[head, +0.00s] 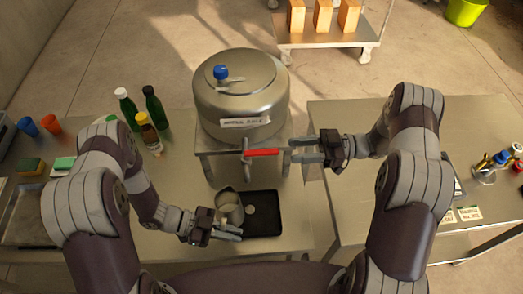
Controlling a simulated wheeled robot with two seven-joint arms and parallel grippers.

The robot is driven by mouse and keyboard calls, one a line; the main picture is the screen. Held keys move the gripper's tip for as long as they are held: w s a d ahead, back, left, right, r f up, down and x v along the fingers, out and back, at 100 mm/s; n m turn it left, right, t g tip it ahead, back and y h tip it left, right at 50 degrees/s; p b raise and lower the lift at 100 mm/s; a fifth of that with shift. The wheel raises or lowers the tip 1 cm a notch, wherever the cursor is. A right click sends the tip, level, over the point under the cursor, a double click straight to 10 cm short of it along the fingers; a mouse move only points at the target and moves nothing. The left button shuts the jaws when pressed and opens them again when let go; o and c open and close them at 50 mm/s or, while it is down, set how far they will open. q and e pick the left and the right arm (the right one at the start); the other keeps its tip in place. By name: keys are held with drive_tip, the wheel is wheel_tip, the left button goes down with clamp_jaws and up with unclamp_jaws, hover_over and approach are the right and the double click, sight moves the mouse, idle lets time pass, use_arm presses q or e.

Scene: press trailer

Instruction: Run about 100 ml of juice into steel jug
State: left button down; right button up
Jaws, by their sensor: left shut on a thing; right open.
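The steel jug (227,199) is by the left side of a black tray (268,225), below the tap. My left gripper (230,233) is shut at the jug's near side; its fingers partly hide the hold. A large steel tank (240,95) with a label stands on a metal stand. Its tap has a red lever (263,153) pointing right, above the tray. My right gripper (302,151) is open and empty, just right of the lever's end and apart from it. I cannot see any juice flowing or the level in the jug.
A small pale disc (250,210) lies on the tray. Blue and orange cups (50,124) and sponges are further left. A right-hand table (350,200) holds cards and small jars (486,167).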

sight(244, 154)
drive_tip(key=a, duration=1)
drive_tip(key=shift+a, duration=0.15)
clamp_jaws()
